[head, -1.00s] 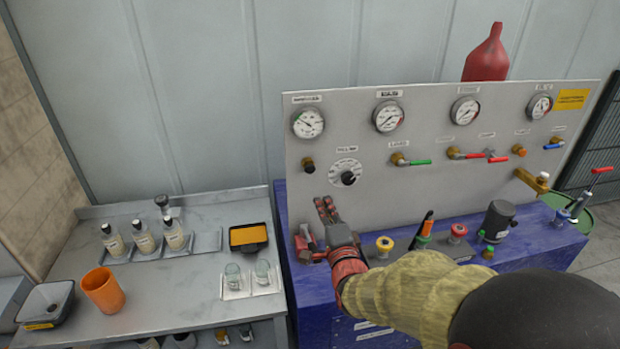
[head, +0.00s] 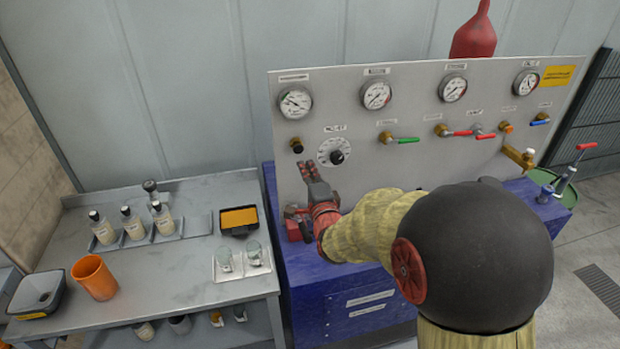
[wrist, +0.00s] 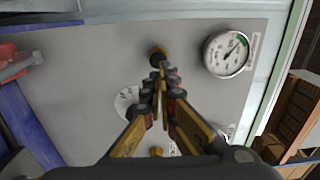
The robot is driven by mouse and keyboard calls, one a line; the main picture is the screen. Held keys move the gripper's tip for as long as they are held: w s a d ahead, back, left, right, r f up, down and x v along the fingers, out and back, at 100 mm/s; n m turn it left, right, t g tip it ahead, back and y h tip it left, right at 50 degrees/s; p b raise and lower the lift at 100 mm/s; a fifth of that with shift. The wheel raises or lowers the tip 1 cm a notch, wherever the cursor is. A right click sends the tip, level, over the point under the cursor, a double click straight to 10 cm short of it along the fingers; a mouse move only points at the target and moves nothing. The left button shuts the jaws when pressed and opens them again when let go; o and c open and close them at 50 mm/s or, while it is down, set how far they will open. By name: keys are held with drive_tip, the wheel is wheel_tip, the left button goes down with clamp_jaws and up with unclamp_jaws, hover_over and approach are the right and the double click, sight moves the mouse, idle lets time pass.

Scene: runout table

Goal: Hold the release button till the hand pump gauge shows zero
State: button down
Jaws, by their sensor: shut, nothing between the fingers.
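The release button (head: 297,146), a small dark knob with a brass collar, sits on the grey panel below the leftmost gauge (head: 295,102). My gripper (head: 308,167) is shut and empty, its fingers pointing at the panel just below and right of the button. In the wrist view, the fingertips (wrist: 162,72) lie close to the button (wrist: 157,53) and overlap its lower edge; I cannot tell whether they touch. The gauge (wrist: 228,54) is clear of the fingers there, but its exact reading is too small to tell. The red hand pump (head: 298,222) is partly behind my gripper.
A round dial with a black knob (head: 336,156) is right of the fingers. Valves with a green lever (head: 408,140) and red levers line the panel further right. A steel bench (head: 190,275) with bottles, an orange cup (head: 94,277) and glasses stands left.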

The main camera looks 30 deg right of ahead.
sight(299, 149)
drive_tip(key=x, duration=0.7)
drive_tip(key=shift+w, duration=0.15)
